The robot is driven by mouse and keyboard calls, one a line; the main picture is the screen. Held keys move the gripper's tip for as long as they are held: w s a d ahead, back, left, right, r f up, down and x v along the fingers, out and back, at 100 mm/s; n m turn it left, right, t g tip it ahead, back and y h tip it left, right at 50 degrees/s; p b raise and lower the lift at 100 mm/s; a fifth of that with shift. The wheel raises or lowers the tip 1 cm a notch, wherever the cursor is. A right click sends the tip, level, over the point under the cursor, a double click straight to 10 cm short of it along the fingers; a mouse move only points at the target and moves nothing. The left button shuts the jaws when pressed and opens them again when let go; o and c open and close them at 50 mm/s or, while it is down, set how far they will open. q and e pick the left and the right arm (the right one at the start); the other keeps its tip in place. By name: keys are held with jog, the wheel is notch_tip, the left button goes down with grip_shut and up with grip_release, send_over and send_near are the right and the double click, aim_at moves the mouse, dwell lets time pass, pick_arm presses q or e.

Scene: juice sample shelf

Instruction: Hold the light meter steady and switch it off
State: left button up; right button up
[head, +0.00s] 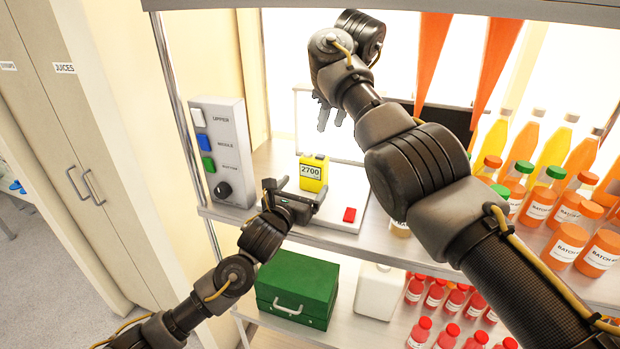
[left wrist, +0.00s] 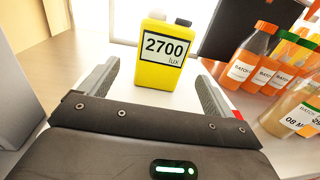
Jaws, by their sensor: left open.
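The light meter (head: 313,172) is a small yellow block with a white label reading 2700. It stands upright on a white base plate (head: 338,204) on the shelf. In the left wrist view the meter (left wrist: 163,55) shows "2700 lux" and a black cap on top. My left gripper (head: 304,186) is open, its fingers pointing at the meter from the near side, one finger to each side.
A grey switch panel (head: 222,150) with white, blue and green switches and a black knob stands at left. Juice bottles (head: 540,205) crowd the right of the shelf. A green box (head: 297,289) and a white container (head: 379,291) are on the shelf below.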

aim_at(310, 178)
pick_arm(q)
jog(key=x, duration=0.7)
jog(key=shift+w+d, duration=0.15)
jog(key=shift+w, duration=0.05)
jog(key=c, duration=1.2)
jog(key=shift+c, duration=0.3)
pick_arm(e)
grip_shut()
jog(key=shift+f, duration=0.1)
dwell(0.4)
